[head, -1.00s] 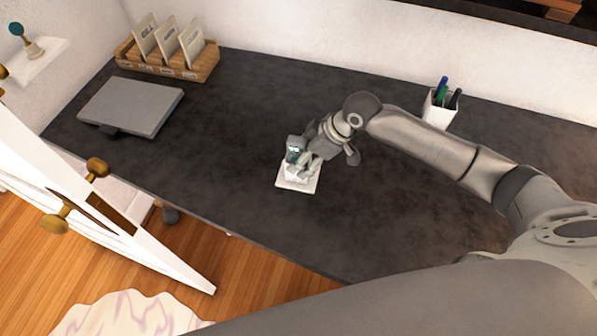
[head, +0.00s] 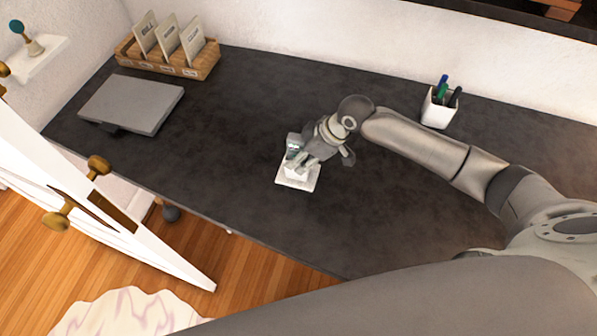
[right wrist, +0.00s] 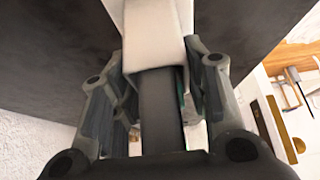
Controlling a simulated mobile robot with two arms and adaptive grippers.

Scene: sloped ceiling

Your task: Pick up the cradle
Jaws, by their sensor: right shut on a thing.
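The cradle (head: 297,184) is a small white stand with a flat square base, at the middle front part of the dark desk. My right gripper (head: 301,163) reaches over it from the right and is shut on its upper part. In the right wrist view the white body of the cradle (right wrist: 157,38) lies between the two fingers of the gripper (right wrist: 162,75). The fingers hide part of the cradle in the head view. I cannot tell whether the base touches the desk. My left gripper is not in view.
A grey closed laptop (head: 131,103) and a wooden card holder (head: 168,64) are on the desk (head: 235,120) at left. A white pen cup (head: 438,110) stands at the back right. A white door with brass knobs (head: 150,245) is left of the desk's front edge.

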